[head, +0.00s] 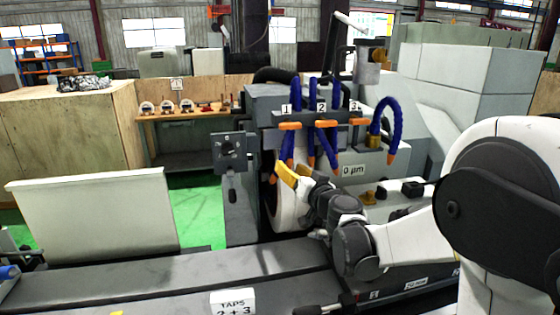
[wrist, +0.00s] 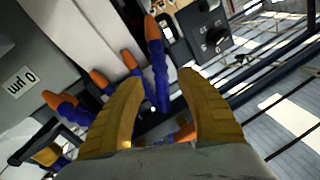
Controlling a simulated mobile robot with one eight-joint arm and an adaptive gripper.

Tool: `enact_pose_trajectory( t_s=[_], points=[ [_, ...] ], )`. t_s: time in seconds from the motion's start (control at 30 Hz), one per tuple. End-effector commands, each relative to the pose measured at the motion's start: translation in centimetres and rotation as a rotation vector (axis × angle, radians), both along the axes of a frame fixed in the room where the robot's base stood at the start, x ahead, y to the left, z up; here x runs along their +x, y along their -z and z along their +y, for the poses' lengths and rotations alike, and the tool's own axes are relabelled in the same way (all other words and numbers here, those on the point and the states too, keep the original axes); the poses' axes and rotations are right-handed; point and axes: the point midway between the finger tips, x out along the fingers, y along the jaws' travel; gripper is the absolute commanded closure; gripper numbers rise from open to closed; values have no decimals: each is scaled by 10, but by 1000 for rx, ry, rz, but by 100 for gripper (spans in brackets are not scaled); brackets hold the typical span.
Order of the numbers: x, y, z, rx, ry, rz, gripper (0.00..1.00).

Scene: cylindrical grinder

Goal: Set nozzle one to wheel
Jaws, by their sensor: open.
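The nozzles are blue segmented hoses with orange tips, under labels 1, 2 and 3. In the head view, nozzle one (head: 289,149) hangs below label 1, its lower end partly hidden by my gripper (head: 284,170). The pale grinding wheel (head: 287,212) is behind and below my gripper. In the wrist view, my gripper (wrist: 160,78) is open, with a yellow finger on each side of a blue hose (wrist: 157,65), apparently nozzle one. Its orange tip points toward the top of the picture, right of a pale band that looks like the wheel (wrist: 88,32). Contact with the fingers cannot be told.
A "0 µm" display (head: 354,170) is on the machine beyond my arm. A dark block (head: 231,153) stands left of the wheel. A "TAPS 2 + 3" sign (head: 234,302) is at the front.

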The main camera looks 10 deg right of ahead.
Motion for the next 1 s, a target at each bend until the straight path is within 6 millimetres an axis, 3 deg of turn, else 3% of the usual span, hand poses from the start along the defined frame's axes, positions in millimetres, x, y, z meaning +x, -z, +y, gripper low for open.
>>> enact_pose_trajectory(
  t_s=[0.1,0.3,0.67,0.8,0.83,1.0],
  points=[
    [23,1,5,0,-1,1,57],
    [48,0,10,0,0,1,57],
    [54,0,11,0,1,1,57],
    [54,0,11,0,0,1,95],
    [54,0,11,0,0,1,100],
    [54,0,9,-23,0,1,100]
  ],
)
